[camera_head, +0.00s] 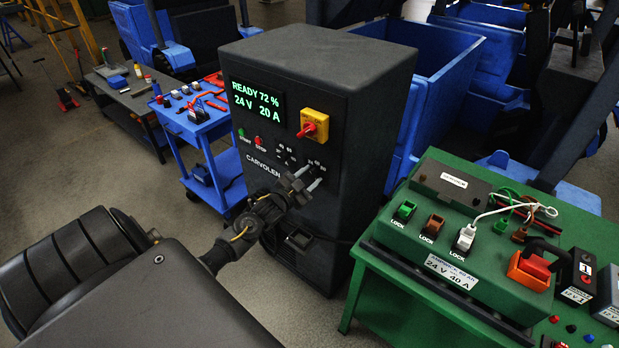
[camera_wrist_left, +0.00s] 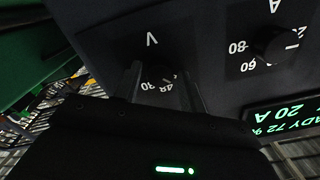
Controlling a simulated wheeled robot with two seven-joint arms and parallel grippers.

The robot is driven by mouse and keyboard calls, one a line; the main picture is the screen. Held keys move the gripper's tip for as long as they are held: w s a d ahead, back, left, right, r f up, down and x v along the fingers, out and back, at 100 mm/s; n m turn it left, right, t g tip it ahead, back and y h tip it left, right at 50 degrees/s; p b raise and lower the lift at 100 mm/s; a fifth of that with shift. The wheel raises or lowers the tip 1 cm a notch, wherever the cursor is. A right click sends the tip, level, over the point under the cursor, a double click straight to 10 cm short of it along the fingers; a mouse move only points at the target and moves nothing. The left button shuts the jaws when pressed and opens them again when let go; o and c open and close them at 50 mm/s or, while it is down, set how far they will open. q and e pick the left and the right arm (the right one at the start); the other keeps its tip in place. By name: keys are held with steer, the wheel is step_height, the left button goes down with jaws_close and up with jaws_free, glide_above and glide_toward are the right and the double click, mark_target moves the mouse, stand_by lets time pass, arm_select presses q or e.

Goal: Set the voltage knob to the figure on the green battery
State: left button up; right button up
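The dark grey charger cabinet (camera_head: 385,100) stands in the middle of the head view. Its green display (camera_head: 256,100) reads "READY 72 %", "24 V 20 A". My left gripper (camera_head: 306,178) is at the cabinet's front, its two fingers apart at the lower right dial. In the left wrist view the gripper (camera_wrist_left: 160,88) has its fingers on either side of the V dial; the voltage knob is mostly hidden between them. Contact with the knob is unclear. The green battery (camera_head: 400,248) at right carries a label (camera_head: 452,270) reading "24 V 40 A". My right gripper is not in view.
The A knob (camera_wrist_left: 277,46) is beside the V dial. A red-handled switch (camera_head: 314,125) on a yellow plate sits above the dials. Green and red buttons are at left. A blue trolley (camera_head: 225,172) with tools stands left of the cabinet. Blue bins (camera_head: 440,75) stand behind it.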

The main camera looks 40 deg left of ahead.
arm_select(q)
steer(key=shift+o, duration=0.7)
steer(key=shift+s, duration=0.3)
steer(key=s+b, duration=0.2)
steer(key=s, duration=0.8)
steer(key=shift+s+b, duration=0.15)
steer(key=shift+b, duration=0.2)
steer(key=shift+d, duration=0.1)
